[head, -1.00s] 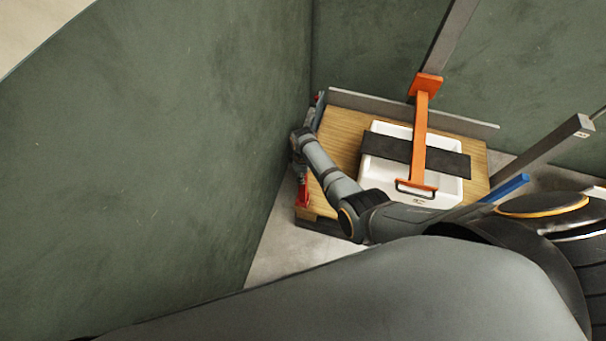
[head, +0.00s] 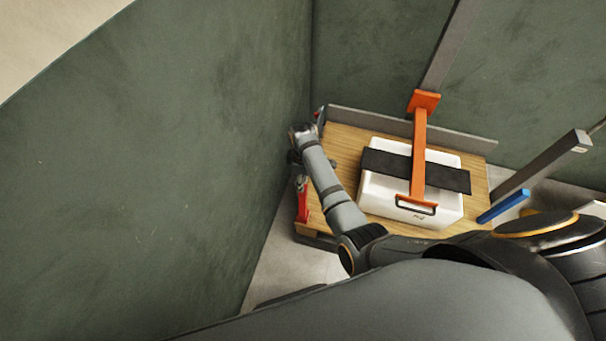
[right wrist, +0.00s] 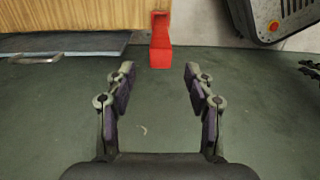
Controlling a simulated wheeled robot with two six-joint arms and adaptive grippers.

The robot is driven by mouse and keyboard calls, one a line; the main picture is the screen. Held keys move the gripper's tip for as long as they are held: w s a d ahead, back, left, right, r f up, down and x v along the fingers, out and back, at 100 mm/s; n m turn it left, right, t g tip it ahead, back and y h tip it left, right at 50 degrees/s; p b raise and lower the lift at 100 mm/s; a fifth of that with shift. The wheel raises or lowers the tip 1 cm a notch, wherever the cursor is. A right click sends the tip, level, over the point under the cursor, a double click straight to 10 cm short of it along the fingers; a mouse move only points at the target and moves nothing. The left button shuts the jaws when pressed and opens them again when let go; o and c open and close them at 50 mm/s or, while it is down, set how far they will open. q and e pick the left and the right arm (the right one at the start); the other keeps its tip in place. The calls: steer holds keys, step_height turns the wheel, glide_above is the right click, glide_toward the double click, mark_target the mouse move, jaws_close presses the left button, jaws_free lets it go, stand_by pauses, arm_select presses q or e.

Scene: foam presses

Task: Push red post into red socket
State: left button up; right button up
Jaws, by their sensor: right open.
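A red piece (head: 303,205) stands at the left edge of the wooden table in the head view. A red block (right wrist: 160,42) also shows in the right wrist view, projecting from the table edge. I cannot tell post from socket in it. My right gripper (head: 293,157) is at the table's left side near the wall, partly hidden by its wrist. In the right wrist view my right gripper (right wrist: 158,70) is open and empty, its fingers well apart. The red block lies beyond the fingertips, roughly centred between them, with no visible contact. My left gripper is not in view.
The wooden table (head: 343,136) carries a white tub (head: 447,208) with a black strip (head: 385,162) and an orange press arm (head: 418,150) over it. A green wall (head: 200,150) is close on the left. A blue bar (head: 503,206) is at the right.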

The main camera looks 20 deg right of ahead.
steer(key=shift+r, duration=1.45)
